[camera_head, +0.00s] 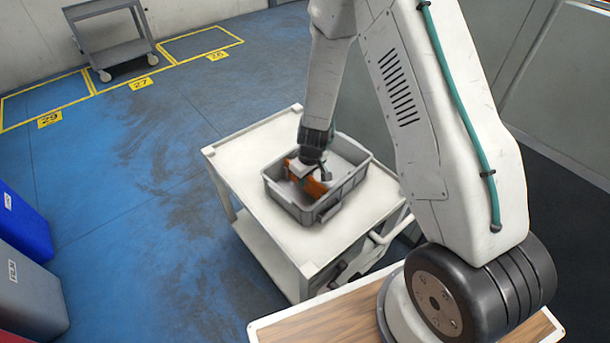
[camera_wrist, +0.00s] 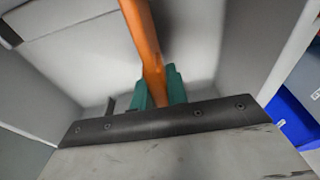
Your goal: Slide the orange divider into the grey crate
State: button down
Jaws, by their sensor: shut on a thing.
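The grey crate (camera_head: 309,214) stands on the white cart top. The orange divider (camera_head: 318,187) is inside the crate's outline, standing across it, with its ends showing on either side of my gripper (camera_head: 308,176). In the wrist view the divider (camera_wrist: 143,40) shows as an upright orange strip between the green fingers of my gripper (camera_wrist: 158,88), which are shut on it. The crate's grey inside (camera_wrist: 75,60) fills most of that view. The divider's lower edge is hidden, so I cannot tell whether it touches the crate floor.
The white cart (camera_head: 243,195) has free top around the crate. A blue bin (camera_head: 20,228) and a grey bin (camera_head: 30,290) stand at the left. A grey trolley (camera_head: 112,40) stands at the back left. A wooden top (camera_head: 330,325) is in front.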

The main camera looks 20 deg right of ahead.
jog(key=shift+f, duration=0.25)
jog(key=c, duration=1.3)
grip_release()
notch_tip(320, 180, up, 11)
jog(key=shift+r, duration=0.1)
